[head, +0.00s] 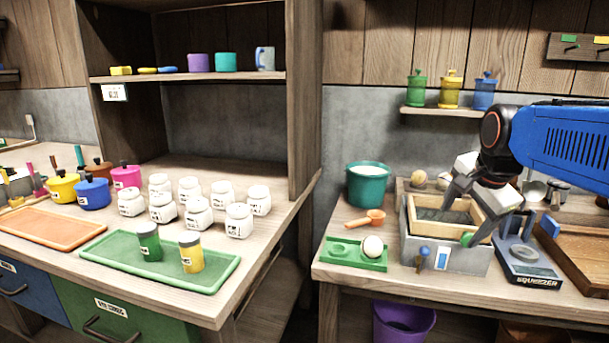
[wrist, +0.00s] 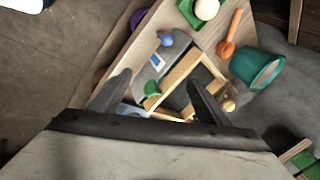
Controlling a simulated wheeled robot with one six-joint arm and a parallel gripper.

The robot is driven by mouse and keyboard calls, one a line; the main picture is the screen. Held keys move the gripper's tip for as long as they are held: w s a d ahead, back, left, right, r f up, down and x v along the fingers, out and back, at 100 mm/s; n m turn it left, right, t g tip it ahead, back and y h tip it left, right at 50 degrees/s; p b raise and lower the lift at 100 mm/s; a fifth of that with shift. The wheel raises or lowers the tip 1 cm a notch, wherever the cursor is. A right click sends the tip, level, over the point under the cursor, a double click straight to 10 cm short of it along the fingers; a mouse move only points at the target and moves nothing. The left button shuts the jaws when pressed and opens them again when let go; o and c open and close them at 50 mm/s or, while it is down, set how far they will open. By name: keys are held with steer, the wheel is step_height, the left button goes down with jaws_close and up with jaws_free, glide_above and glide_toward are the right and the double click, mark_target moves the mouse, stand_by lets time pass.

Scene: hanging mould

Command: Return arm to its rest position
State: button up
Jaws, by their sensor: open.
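My gripper (head: 463,212) is open, its two grey fingers pointing down over a grey box (head: 462,262) on the right-hand bench. A wooden frame (head: 483,212) sits in the top of the box, between and below the fingers. No object shows between the fingers. In the wrist view, my gripper (wrist: 160,95) is open too, with the wooden frame (wrist: 183,75) beyond the fingertips. Whether a fingertip touches the frame or box, I cannot tell. My blue arm reaches in from the right.
A green tray with a white ball (head: 372,246), an orange scoop (head: 367,219) and a teal bucket (head: 368,184) stand left of the box. A squeezer (head: 528,262) and wooden tray (head: 580,262) stand right. A shelf with jars (head: 449,92) hangs behind. White jars crowd the left bench.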

steer(key=s+a+f+n, duration=0.3)
steer(key=s+f+n, duration=0.4)
steer(key=s, duration=0.3)
steer(key=s+a+f+n, duration=0.3)
steer(key=s+f+n, duration=0.4)
steer(key=s, duration=0.3)
steer(key=shift+s+f+n+g+y, duration=0.4)
steer(key=shift+f, duration=0.4)
